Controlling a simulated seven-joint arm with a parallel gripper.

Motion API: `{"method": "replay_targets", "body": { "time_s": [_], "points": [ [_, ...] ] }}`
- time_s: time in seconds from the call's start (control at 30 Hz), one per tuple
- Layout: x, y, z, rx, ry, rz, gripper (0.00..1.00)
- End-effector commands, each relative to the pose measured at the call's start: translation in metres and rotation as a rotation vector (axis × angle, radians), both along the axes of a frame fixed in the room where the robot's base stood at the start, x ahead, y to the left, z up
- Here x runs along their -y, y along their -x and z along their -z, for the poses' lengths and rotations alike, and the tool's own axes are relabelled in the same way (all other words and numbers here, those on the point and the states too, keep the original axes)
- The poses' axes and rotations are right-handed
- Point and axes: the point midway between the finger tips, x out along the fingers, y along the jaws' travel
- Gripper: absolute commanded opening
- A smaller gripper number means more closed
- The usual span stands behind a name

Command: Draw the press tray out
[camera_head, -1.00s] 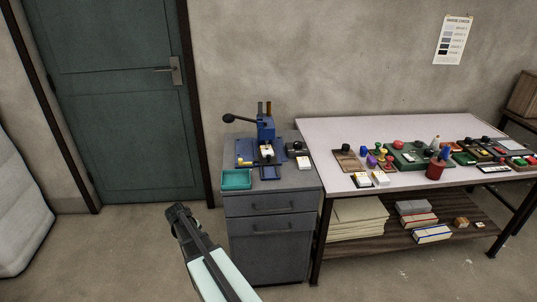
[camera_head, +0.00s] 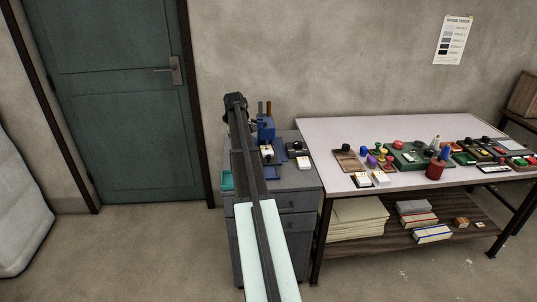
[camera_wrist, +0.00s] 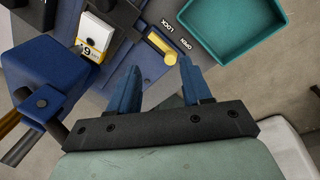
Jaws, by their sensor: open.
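The blue press (camera_head: 266,128) stands on the grey cabinet. A blue tray-like piece (camera_head: 271,173) at its front is partly covered by my arm. In the wrist view the blue press head (camera_wrist: 42,125) is at the left, with a white block with a yellow label (camera_wrist: 94,38) beside it. A yellow lever (camera_wrist: 161,47) lies near the words LOCK and OPEN. My gripper (camera_wrist: 157,72) is open and empty, its two blue fingers apart over the press's base near the lever. My gripper (camera_head: 238,122) also shows left of the press in the head view.
A teal tray (camera_head: 227,181), partly behind my arm, sits at the cabinet's left front; it also shows in the wrist view (camera_wrist: 238,52). A black stamp and a white box (camera_head: 303,162) stand right of the press. The table (camera_head: 345,128) at the right is crowded with stamps.

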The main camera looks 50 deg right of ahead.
Motion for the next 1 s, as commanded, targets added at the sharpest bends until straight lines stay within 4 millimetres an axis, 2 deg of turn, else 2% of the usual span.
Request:
{"method": "replay_targets", "body": {
  "time_s": [0.03,0.2,0.3,0.47,0.67,1.0],
  "points": [
    [0.024,0.007,-0.014,-0.004,-0.032,0.024,0.49],
    [0.067,0.04,-0.047,-0.012,-0.131,0.071,0.49],
    [0.081,0.053,-0.061,-0.015,-0.168,0.086,0.49],
    [0.09,0.063,-0.068,-0.017,-0.197,0.095,0.49],
    [0.089,0.065,-0.052,-0.017,-0.2,0.095,0.49],
    [0.089,0.065,0.007,-0.018,-0.2,0.095,0.49]
  ]
}}
